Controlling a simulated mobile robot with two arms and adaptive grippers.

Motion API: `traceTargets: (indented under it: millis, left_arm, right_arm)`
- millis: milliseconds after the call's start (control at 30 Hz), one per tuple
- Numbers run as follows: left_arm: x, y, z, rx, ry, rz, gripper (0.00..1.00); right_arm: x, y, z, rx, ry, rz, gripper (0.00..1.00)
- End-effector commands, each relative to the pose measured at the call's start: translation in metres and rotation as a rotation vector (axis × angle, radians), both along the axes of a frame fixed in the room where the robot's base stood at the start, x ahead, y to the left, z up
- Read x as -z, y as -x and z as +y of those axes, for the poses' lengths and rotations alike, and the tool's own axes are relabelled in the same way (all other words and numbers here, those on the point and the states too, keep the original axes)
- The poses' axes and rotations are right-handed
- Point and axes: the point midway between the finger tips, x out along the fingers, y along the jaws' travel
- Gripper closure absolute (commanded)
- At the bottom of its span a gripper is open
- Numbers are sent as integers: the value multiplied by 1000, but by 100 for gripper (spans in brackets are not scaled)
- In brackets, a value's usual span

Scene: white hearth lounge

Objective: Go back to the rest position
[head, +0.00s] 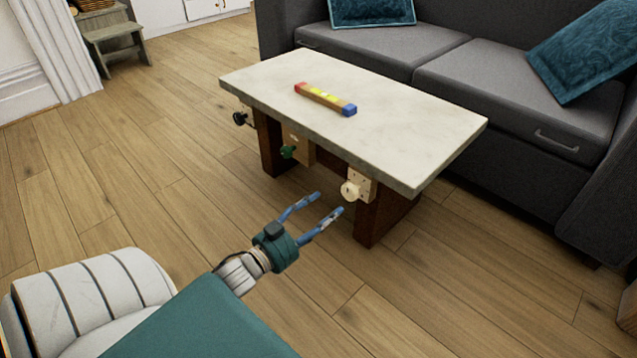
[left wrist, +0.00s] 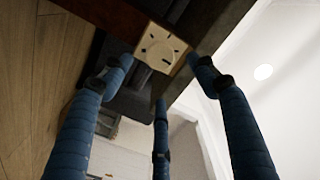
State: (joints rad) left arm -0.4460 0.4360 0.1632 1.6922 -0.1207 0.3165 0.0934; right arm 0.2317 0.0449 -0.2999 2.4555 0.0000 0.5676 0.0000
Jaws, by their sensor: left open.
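My left gripper (head: 328,204) is open and empty, with its blue fingers spread in front of the low table. Its fingertips are close to a cream knob (head: 349,191) on a plate under the table's right front edge. In the left wrist view the blue fingers (left wrist: 155,85) spread around the view of the plate with the round knob (left wrist: 158,50). I cannot tell whether any finger touches it. The right gripper does not show in either view.
The low table (head: 430,150) has a pale top with a multicoloured bar (head: 325,99) on it. A green knob (head: 288,152) and a black knob (head: 240,118) are at its front. A grey sofa (head: 500,80) stands behind. Wooden floor (head: 150,160) is clear at left.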

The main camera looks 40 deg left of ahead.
Motion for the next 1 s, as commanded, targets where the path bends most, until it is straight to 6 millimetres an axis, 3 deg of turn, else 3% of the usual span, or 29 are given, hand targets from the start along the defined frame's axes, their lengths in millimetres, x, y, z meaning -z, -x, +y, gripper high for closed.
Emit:
traceTargets:
  millis: [200,767,867,967,1000]
  left_arm:
    - [0,16,1,0,1,-1,41]
    - [-1,17,0,1,2,-2,41]
    - [-14,15,-12,21,16,-27,41]
    - [-47,12,-44,69,55,-94,41]
    - [-67,11,-62,96,77,-135,41]
  right_arm:
    - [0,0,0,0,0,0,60]
    - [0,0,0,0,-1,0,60]
    - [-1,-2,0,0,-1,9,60]
    - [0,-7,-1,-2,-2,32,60]
    - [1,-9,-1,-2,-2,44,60]
